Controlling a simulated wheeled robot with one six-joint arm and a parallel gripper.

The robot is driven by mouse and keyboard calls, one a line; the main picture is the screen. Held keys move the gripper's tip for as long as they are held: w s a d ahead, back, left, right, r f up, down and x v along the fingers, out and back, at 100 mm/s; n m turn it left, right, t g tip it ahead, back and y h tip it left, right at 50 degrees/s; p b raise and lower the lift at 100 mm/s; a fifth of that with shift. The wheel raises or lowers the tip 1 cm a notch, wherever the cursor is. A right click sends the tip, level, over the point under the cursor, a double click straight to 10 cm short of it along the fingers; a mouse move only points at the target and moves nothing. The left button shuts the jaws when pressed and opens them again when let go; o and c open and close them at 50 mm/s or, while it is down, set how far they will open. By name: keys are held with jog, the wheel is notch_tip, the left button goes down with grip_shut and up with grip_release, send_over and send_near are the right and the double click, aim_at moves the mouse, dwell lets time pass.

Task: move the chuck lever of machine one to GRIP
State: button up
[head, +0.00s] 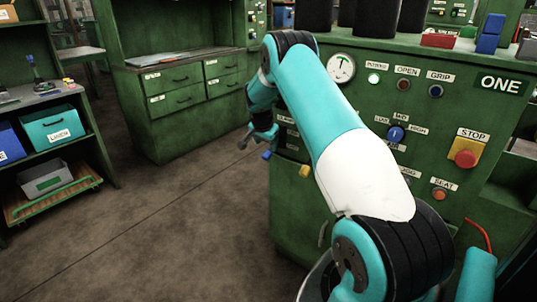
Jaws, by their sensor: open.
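Machine one (480,125) is the green cabinet at the right, with a plate reading ONE. My gripper (257,142) is open beside the machine's left edge, beyond my arm. A small blue knob (266,155) shows just below it, and a yellow knob (305,171) sits lower right of it. I cannot tell which, if either, belongs to the chuck lever. I cannot tell whether the gripper touches the blue knob. The OPEN lamp (404,84) looks dark red and the GRIP lamp (435,90) dark blue. My arm hides part of the panel.
A selector knob (396,133) and a red stop button (465,158) are on the panel. A shelf with bins (52,127) stands left, and a green drawer cabinet (180,90) behind. The floor between is clear.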

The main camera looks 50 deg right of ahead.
aim_at(268, 151)
jog(key=x, duration=0.7)
jog(key=shift+f, duration=0.15)
